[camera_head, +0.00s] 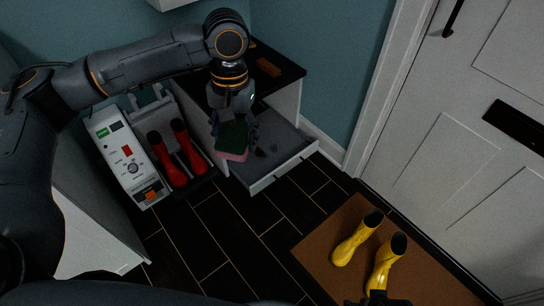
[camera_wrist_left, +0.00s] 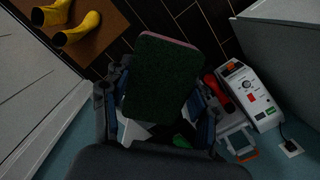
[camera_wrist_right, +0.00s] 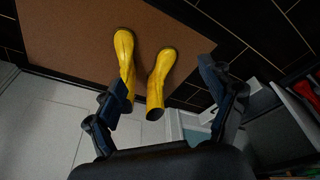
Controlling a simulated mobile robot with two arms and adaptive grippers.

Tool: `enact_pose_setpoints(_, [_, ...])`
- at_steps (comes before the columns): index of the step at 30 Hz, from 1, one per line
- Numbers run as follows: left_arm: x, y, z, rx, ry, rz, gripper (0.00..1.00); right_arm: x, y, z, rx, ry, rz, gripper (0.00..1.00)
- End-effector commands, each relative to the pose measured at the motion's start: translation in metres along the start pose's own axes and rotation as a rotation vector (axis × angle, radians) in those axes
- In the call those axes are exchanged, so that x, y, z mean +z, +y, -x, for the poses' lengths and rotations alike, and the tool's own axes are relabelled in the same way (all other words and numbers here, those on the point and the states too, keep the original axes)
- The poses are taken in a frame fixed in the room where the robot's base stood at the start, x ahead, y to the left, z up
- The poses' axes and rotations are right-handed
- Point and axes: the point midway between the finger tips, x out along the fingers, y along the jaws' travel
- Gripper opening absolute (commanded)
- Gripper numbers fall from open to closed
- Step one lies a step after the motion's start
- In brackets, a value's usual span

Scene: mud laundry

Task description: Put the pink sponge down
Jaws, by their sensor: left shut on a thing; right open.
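The pink sponge (camera_head: 232,156) has a dark green scouring face, which fills the middle of the left wrist view (camera_wrist_left: 164,80). My left gripper (camera_head: 236,122) is shut on it and holds it over the left part of an open drawer (camera_head: 282,176). I cannot tell whether the sponge touches the drawer floor. In the left wrist view the fingers sit on either side of the sponge. My right gripper (camera_wrist_right: 168,95) is open and empty, with yellow boots beyond its fingers in the right wrist view.
Small dark pieces (camera_head: 262,151) lie in the drawer. A brown block (camera_head: 268,67) lies on the black cabinet top. Yellow boots (camera_head: 358,237) stand on a brown mat (camera_head: 325,228). The dark floor between is clear.

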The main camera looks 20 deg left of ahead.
Motion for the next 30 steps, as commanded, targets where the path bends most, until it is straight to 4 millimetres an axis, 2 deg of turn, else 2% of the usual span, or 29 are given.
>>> enact_pose_setpoints(11, [0.000, 0.000, 0.000, 0.001, -0.001, 0.000, 0.09, -0.001, 0.000, 0.000, 0.000, 0.003, 0.000, 0.82])
enact_pose_setpoints(17, [0.010, 0.000, 0.023, -0.002, 0.003, 0.000, 0.09, 0.010, -0.001, -0.007, -0.002, -0.017, 0.003, 0.82])
enact_pose_setpoints(23, [0.030, -0.001, 0.057, -0.005, 0.005, 0.000, 0.09, 0.044, -0.003, -0.026, -0.006, -0.051, 0.009, 0.82])
enact_pose_setpoints(30, [0.056, -0.001, 0.095, -0.006, 0.005, -0.001, 0.09, 0.101, -0.005, -0.035, -0.011, -0.089, 0.019, 0.82])
